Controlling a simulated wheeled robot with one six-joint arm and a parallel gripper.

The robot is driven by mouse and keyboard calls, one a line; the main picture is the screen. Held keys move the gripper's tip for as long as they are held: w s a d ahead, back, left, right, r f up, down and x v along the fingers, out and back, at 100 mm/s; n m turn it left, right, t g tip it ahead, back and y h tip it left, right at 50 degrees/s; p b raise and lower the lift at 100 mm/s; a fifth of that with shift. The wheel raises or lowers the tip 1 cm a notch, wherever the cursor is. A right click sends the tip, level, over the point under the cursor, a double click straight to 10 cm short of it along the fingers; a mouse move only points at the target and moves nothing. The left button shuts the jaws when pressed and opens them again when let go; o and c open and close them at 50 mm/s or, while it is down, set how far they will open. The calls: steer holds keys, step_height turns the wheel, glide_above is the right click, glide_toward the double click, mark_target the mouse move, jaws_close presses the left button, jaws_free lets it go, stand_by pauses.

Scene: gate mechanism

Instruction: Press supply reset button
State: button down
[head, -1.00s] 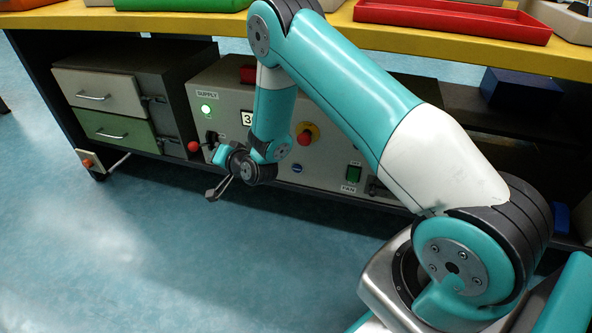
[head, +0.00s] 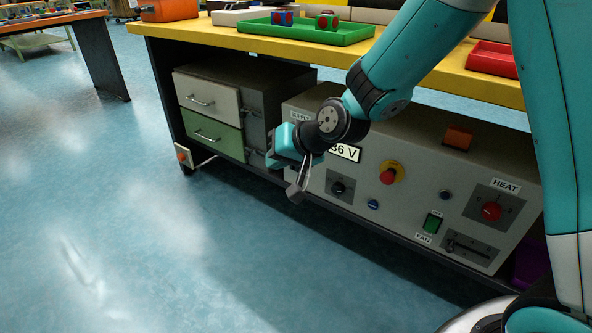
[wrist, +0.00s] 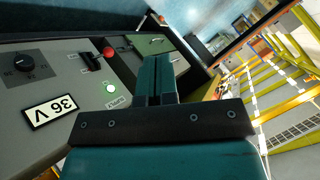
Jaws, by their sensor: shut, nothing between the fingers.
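A grey control panel (head: 424,160) is set under the bench. A blue round button (head: 373,204) sits below a red mushroom button on a yellow collar (head: 388,176). No reset label is readable, so I cannot tell which one is the supply reset button. My gripper (head: 296,193) is shut and empty, in front of the panel's left part. Its fingers (wrist: 155,80) also show in the wrist view.
A 36 V display (head: 345,152), black knob (head: 339,188), red HEAT knob (head: 491,211) and green FAN switch (head: 432,223) are on the panel. A red-knobbed lever (wrist: 108,53) is near the SUPPLY light. Drawers (head: 212,136) stand left. The front floor is clear.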

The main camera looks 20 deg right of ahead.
steer(key=s+d+r+n+g+h, duration=0.1)
steer(key=s+r+n+g, duration=0.2)
steer(key=s, duration=1.1)
steer(key=s+d+r+n+g+h, duration=0.1)
steer(key=s+r+n+g, duration=0.3)
steer(key=s, duration=1)
step_height(320, 180, up, 2)
steer(key=shift+d+r+n, duration=0.1)
steer(key=shift+d+n, duration=0.1)
steer(key=shift+n, duration=0.4)
steer(key=shift+a, duration=0.1)
